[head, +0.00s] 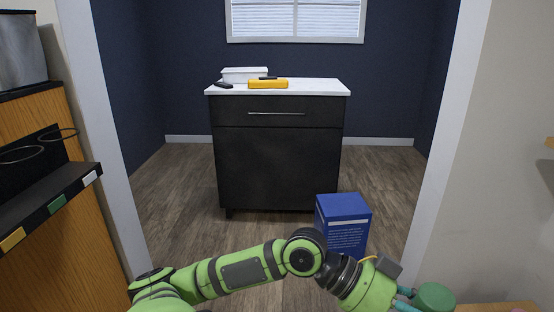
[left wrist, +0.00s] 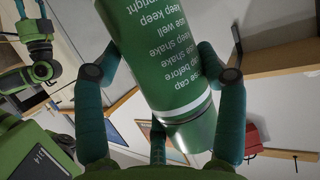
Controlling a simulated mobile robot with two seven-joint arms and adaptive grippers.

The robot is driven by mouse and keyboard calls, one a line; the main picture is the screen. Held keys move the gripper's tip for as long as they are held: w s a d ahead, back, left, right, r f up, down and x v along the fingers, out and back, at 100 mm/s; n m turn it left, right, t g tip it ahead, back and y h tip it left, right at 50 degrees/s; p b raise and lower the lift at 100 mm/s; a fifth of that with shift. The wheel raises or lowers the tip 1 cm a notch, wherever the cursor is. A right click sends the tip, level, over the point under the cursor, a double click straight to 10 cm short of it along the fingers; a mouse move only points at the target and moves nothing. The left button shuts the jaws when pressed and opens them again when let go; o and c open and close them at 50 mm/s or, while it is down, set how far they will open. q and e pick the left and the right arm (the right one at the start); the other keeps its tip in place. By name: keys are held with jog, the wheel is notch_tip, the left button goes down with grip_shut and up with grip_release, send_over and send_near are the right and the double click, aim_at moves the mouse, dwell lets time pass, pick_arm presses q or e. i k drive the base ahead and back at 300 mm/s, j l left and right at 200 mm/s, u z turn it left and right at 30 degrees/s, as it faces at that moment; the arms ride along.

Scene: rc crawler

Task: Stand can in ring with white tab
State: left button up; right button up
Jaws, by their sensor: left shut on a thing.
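A green can (head: 435,296) is held at the lower right of the head view. In the head view my left gripper (head: 405,299) is partly cut off by the bottom edge. A white tab (head: 90,178) is on the shelf front at the left, far from the can. Dark rings stand above this shelf; the ring nearest the white tab (head: 66,129) shows only partly. My right gripper (left wrist: 32,12) seems to show at the wrist view's upper left, cut off.
A blue box (head: 343,227) stands beyond my left arm. A dark cabinet (head: 278,160) with a white top stands farther back. Door frames flank the opening.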

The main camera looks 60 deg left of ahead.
aim_at(68, 171)
jog(key=l+u, duration=0.1)
jog(key=u, duration=0.85)
jog(key=k+u, duration=0.1)
jog(key=u, duration=0.4)
jog(key=k+l, duration=0.05)
